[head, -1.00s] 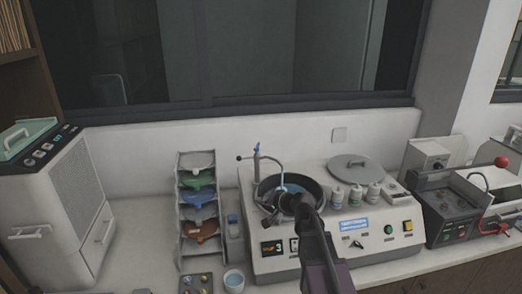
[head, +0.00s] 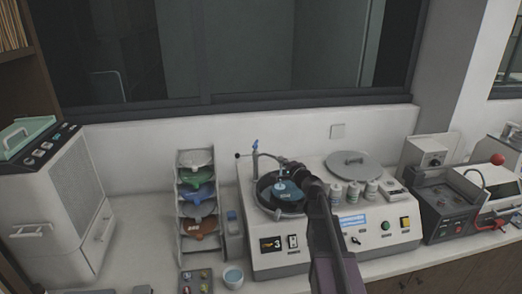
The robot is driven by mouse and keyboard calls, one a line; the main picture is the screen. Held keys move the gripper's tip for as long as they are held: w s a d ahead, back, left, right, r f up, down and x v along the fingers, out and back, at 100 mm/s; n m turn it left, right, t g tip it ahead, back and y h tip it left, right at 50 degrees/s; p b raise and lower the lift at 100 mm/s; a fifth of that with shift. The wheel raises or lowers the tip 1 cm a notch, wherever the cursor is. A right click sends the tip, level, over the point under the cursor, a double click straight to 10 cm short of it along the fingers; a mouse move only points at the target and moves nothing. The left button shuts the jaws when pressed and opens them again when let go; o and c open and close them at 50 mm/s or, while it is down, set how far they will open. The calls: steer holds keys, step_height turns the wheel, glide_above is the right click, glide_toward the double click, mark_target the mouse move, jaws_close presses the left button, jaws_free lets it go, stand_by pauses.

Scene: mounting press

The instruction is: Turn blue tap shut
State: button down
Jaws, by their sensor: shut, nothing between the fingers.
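The blue tap (head: 255,146) is a small blue handle on top of a thin upright pipe. It stands at the back left of the round bowl (head: 261,204) of the white polishing machine. My gripper (head: 284,165) is shut and empty, above the back of the bowl and to the right of the tap, apart from it. My arm comes from the lower right and covers the bowl's right side. A blue disc with a raised piece on it (head: 288,190) lies in the bowl. Whether water runs from the tap is too small to tell.
A rack of coloured discs (head: 198,208) stands left of the machine (head: 279,259). White bottles (head: 353,192) and a grey round lid (head: 353,164) are to the right of the bowl. A small cup (head: 233,277) stands at the front. The wall is close behind.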

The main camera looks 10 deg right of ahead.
steer(key=shift+w, duration=0.1)
glide_toward(256, 144)
steer(key=w, duration=0.1)
steer(key=w+d, duration=0.1)
steer(key=w, duration=0.3)
steer(key=shift+w+d+f, duration=0.1)
steer(key=shift+d+f, duration=0.05)
steer(key=shift+d, duration=0.2)
steer(key=shift+w+a, duration=0.35)
steer(key=shift+a, duration=0.5)
steer(key=shift+w+a, duration=0.4)
steer(key=shift+a, duration=0.5)
